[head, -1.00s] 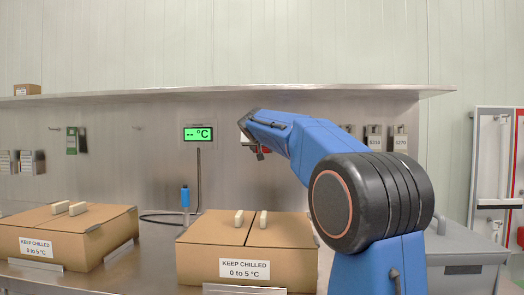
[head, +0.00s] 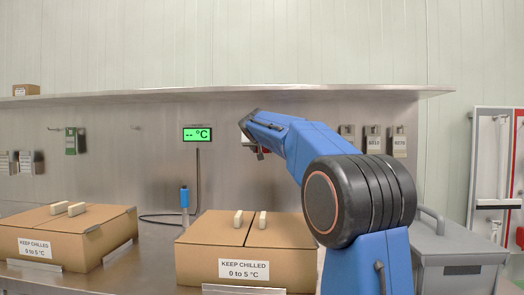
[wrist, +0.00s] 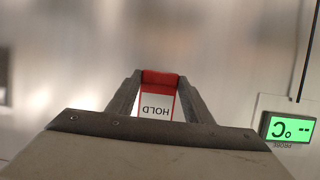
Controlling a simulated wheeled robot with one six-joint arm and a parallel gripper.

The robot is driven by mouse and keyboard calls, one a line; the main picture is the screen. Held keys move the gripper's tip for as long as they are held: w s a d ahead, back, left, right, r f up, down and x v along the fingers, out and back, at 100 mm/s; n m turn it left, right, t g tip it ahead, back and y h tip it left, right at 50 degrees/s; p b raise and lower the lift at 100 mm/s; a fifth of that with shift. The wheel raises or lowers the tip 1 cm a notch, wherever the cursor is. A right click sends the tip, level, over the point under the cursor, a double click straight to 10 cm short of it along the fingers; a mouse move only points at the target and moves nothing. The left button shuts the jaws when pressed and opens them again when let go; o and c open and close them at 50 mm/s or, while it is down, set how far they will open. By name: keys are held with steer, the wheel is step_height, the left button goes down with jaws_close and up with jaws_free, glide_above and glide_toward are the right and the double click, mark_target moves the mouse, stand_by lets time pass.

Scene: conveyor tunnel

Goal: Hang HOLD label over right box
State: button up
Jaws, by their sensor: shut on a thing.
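The HOLD label (wrist: 155,106), white with a red top, is held between the fingers of my gripper (wrist: 158,88) in the wrist view, its lettering upside down there. In the head view my gripper (head: 256,150) is in front of the back panel, above the right box and right of the display. Only a bit of red and white shows beside it. The right box (head: 247,249) is a closed brown carton marked KEEP CHILLED. Any hook behind my arm is hidden.
A temperature display (head: 197,134) hangs on the panel, with a blue-handled probe (head: 184,197) below. A left box (head: 60,238) stands apart.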

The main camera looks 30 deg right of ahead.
steer(key=shift+f, duration=0.85)
stand_by(0.6)
steer(key=o, duration=1.6)
steer(key=v, duration=1.7)
steer(key=shift+s, duration=0.2)
steer(key=shift+a, duration=0.1)
